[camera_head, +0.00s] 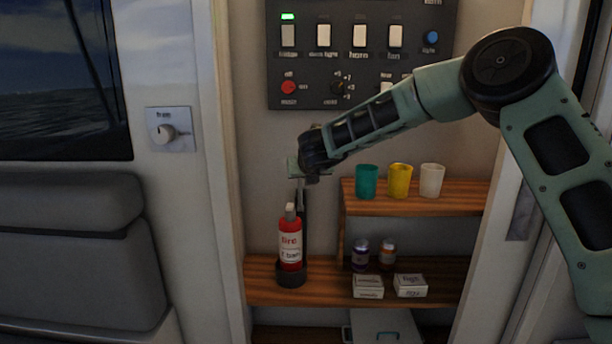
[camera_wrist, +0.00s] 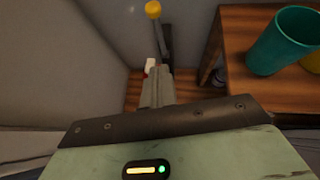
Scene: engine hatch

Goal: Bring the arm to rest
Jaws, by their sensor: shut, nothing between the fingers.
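My arm reaches in from the right in the head view, and my gripper (camera_head: 300,205) hangs at its end, pointing down. It is shut and empty, just above the red fire extinguisher (camera_head: 290,240). In the wrist view the closed fingers of my gripper (camera_wrist: 160,75) point away from the camera. They partly hide the extinguisher's pale top there. I cannot tell from these views whether the fingers touch it.
A teal cup (camera_head: 367,181), a yellow cup (camera_head: 399,180) and a white cup (camera_head: 431,181) stand on the upper shelf (camera_head: 465,197). A switch panel (camera_head: 300,87) is above. A yellow-knobbed rod (camera_wrist: 153,9) stands beyond the fingers. Jars and small boxes sit lower.

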